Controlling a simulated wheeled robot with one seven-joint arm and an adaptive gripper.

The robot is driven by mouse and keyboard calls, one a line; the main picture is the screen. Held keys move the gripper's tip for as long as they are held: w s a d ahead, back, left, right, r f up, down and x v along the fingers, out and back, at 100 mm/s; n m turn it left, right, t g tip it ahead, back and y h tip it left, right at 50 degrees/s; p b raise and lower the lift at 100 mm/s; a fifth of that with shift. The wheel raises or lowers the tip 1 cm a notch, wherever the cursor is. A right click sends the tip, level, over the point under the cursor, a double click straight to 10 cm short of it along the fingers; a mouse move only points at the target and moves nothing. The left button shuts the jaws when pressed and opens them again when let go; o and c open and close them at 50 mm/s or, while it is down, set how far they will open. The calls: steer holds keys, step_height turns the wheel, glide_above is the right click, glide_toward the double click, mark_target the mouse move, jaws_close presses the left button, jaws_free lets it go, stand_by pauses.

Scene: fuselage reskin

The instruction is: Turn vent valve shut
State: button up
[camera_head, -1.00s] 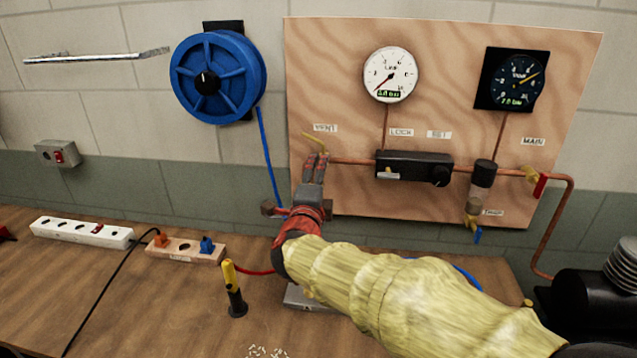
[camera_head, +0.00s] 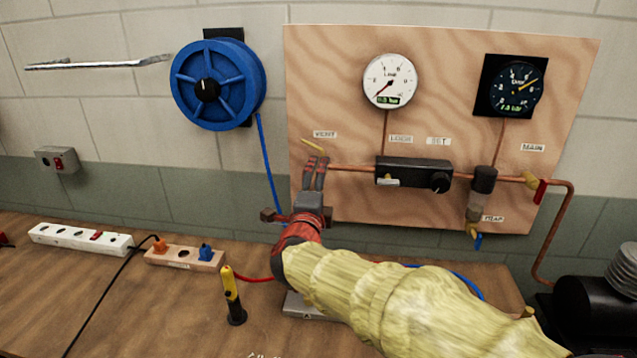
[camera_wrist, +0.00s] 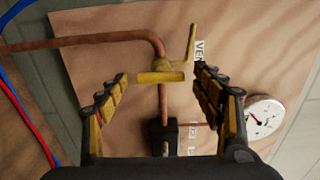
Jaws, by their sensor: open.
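The vent valve, a brass piece with a yellow lever (camera_head: 313,146), sits at the left end of the copper pipe under the VENT label (camera_head: 325,134). In the wrist view the valve's yellow body and lever (camera_wrist: 190,45) stand ahead of the fingertips, near the middle. My gripper (camera_head: 316,162) is just below the lever in the head view. In the wrist view my gripper (camera_wrist: 162,76) is open, with one finger on each side and nothing between the pads. The fingers partly hide the valve body in the head view. I cannot tell whether a finger touches it.
The plywood panel (camera_head: 450,60) carries a white gauge (camera_head: 390,81), a dark gauge (camera_head: 511,86), a black regulator (camera_head: 405,171) and a red-handled main valve (camera_head: 540,190). A blue hose reel (camera_head: 217,84) hangs at left. A yellow-black tool (camera_head: 233,296) stands on the bench.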

steer(key=s+a, duration=0.2)
steer(key=s, duration=1)
steer(key=shift+a, duration=0.15)
steer(key=shift+w, duration=0.1)
steer(key=s+a+f+n+g+y, duration=0.3)
steer(key=s+a+f+n+y, duration=0.15)
steer(key=a+n, duration=0.25)
steer(key=s+a+f+n+g+y, duration=0.3)
steer(key=a+f+n+y, duration=0.2)
steer(key=a+n, duration=0.2)
steer(key=s+d+f+n+g, duration=0.2)
steer(key=s+f+n+g, duration=0.1)
steer(key=s+n, duration=0.15)
steer(key=s+d+f+n+g+h+p, duration=0.3)
steer(key=s+d+n+g, duration=0.15)
steer(key=s+d, duration=0.9)
steer(key=s+d+r+m+h+p, duration=0.1)
steer(key=d+r, duration=0.2)
steer(key=d, duration=0.5)
steer(key=s+d+r+m+t+h+p, duration=0.1)
steer(key=d+r+h, duration=0.1)
steer(key=d, duration=0.6)
steer(key=shift+d+r+m, duration=0.15)
steer(key=shift+r+m, duration=0.15)
steer(key=shift+r, duration=0.2)
